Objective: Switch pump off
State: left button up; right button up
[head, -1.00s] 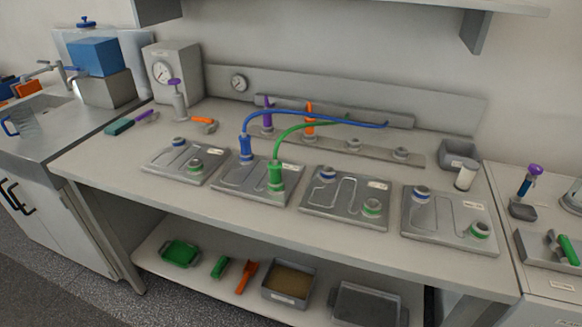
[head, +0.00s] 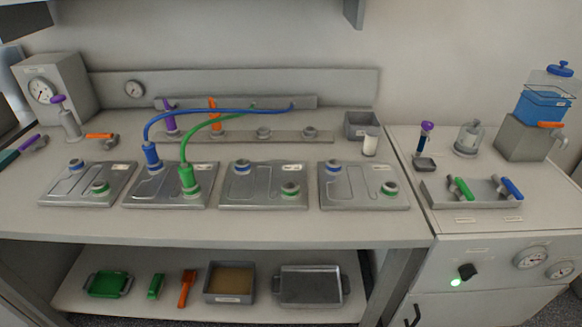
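A small green light (head: 455,283) glows just below and left of the knob. I see no label that I can read naming the pump. Neither of my grippers shows in the head view.
The left bench (head: 230,228) holds several metal plates, two with hoses nearby. The cabinet front is unobstructed.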

aim_at(467, 272)
jog(key=z, duration=1.65)
